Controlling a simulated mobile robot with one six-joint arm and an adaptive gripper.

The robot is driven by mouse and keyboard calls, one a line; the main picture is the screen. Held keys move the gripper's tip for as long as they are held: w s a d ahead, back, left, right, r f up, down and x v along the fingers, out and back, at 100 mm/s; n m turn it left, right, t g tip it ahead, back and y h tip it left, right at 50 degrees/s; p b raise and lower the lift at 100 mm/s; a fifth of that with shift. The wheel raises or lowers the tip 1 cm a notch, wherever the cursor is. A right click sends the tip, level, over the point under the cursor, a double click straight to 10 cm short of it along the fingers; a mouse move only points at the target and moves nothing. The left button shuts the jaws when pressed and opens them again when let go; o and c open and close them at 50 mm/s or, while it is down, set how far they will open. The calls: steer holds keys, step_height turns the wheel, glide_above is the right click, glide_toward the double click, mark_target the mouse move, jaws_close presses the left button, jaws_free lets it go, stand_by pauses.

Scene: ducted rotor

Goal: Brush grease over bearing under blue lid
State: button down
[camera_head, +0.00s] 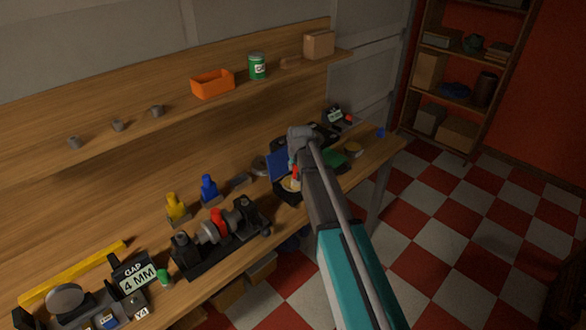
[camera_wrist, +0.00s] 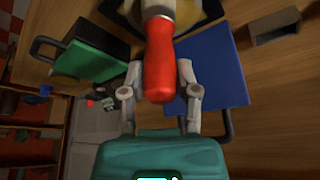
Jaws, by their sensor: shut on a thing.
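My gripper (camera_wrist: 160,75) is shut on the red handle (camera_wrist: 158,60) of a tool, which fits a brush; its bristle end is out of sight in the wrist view. The blue lid (camera_wrist: 213,68) stands open to the right of the handle, and it also shows in the head view (camera_head: 277,166). A tan round part (camera_head: 290,184) sits in a dark housing in front of the blue lid, partly hidden by my gripper. I cannot tell whether the brush touches it. A green lid (camera_wrist: 85,53) stands open to the left.
A bearing-like rotor rig with a red part (camera_head: 217,217) stands nearer on the bench. Blue (camera_head: 209,188) and yellow (camera_head: 175,207) bottle-like objects stand behind it. The shelf above holds an orange bin (camera_head: 212,86) and a green can (camera_head: 257,67).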

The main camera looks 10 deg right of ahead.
steer(key=shift+w+d, duration=0.3)
steer(key=shift+d, duration=0.1)
steer(key=shift+d, duration=0.1)
steer(key=shift+w+d, duration=0.6)
steer(key=shift+d, duration=0.2)
steer(key=shift+w+d, duration=0.55)
steer(key=shift+d, duration=0.25)
steer(key=shift+s+a+f, duration=0.1)
steer(key=shift+s+a, duration=0.05)
steer(key=shift+s+a, duration=0.55)
steer(key=shift+a, duration=0.25)
steer(key=shift+s+a, duration=0.5)
steer(key=shift+a, duration=0.25)
steer(key=shift+a, duration=0.1)
steer(key=shift+s+a, duration=0.6)
steer(key=shift+a, duration=0.2)
steer(key=shift+s+a, duration=0.55)
steer(key=shift+a, duration=0.25)
steer(key=shift+r, duration=0.2)
step_height(320, 180, up, 6)
steer(key=p, duration=0.6)
steer(key=shift+f, duration=0.1)
